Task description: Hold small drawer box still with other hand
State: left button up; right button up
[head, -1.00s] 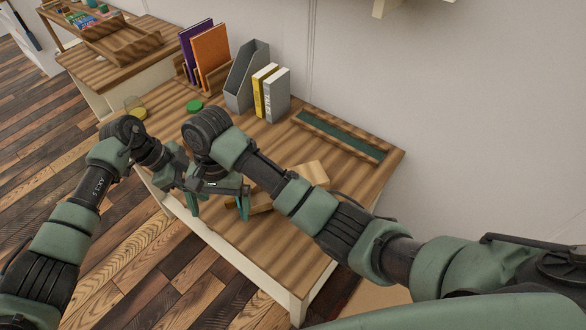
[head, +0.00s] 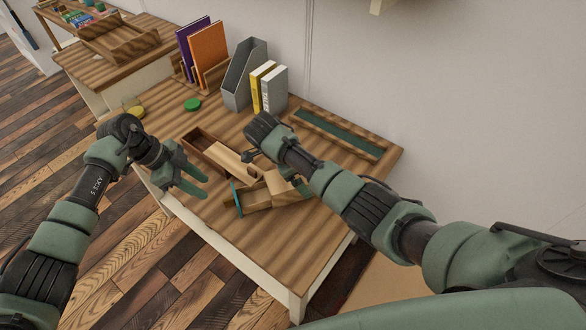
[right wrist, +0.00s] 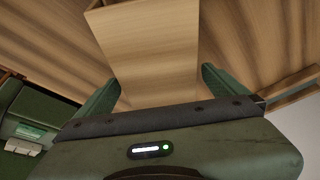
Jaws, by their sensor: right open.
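A small wooden drawer box (head: 232,160) lies on the plank-topped table, with a darker open tray-like part (head: 197,143) at its far left end. A lighter wooden piece (head: 257,197) sits at its near right; whether it is joined to the box is hidden by my right arm. My right gripper (head: 266,190) is open, its fingers on either side of this wood. In the right wrist view a pale wooden block (right wrist: 150,50) lies between the spread green fingers; contact is unclear. My left gripper (head: 202,187) is open and empty, left of the box at the table's front edge.
Behind stand a grey file holder (head: 243,75), yellow and white books (head: 268,88) and an orange folder (head: 208,50). A green disc (head: 192,104) and a yellow one (head: 136,112) lie at the back left. A long green-lined tray (head: 340,133) lies along the wall. The front right tabletop is clear.

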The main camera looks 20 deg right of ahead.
jog(key=shift+x, duration=1.4)
jog(key=c, duration=1.8)
jog(key=shift+o, duration=0.2)
pick_arm(q)
grip_shut()
